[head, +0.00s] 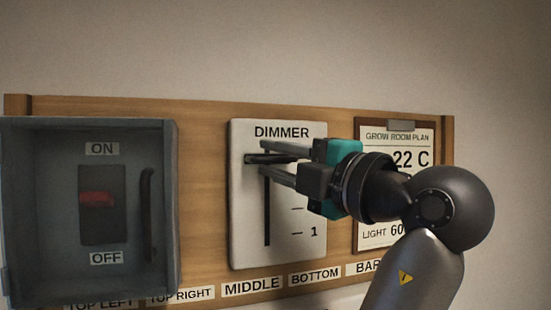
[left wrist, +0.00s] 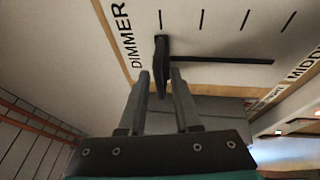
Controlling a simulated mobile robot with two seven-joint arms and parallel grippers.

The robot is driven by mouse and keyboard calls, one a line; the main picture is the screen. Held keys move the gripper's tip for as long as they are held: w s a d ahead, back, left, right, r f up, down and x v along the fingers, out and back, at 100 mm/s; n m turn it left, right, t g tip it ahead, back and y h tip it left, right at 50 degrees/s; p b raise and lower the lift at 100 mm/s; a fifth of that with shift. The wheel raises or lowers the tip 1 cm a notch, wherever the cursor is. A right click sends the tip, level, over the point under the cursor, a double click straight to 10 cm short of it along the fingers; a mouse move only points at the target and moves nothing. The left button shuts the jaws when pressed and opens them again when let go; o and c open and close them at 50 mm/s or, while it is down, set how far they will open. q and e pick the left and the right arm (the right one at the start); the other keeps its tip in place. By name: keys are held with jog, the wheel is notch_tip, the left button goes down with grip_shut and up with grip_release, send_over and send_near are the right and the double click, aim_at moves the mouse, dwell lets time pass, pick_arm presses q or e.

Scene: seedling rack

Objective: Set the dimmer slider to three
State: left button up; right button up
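The white dimmer plate (head: 250,235) hangs on the wooden board, with a vertical slot and tick marks; only the "1" near the bottom is readable. The dark slider knob (head: 254,159) is at the top end of the slot, near the word DIMMER. In the left wrist view the knob (left wrist: 162,55) lines up with the tick nearest that word. My left gripper (head: 264,155) reaches in from the right, one finger above the knob and one below. In the left wrist view its fingers (left wrist: 160,80) are apart, with the knob's end between them and small gaps showing. My right gripper is not in view.
A grey switch box (head: 150,220) with a red switch (head: 96,199) and a handle is at the left. A grow room plan clipboard (head: 428,140), partly hidden by my arm, is at the right. Labels (head: 252,287) run along the board's (head: 200,130) bottom.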

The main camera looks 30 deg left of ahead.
pick_arm(q)
grip_shut()
dwell(1.1)
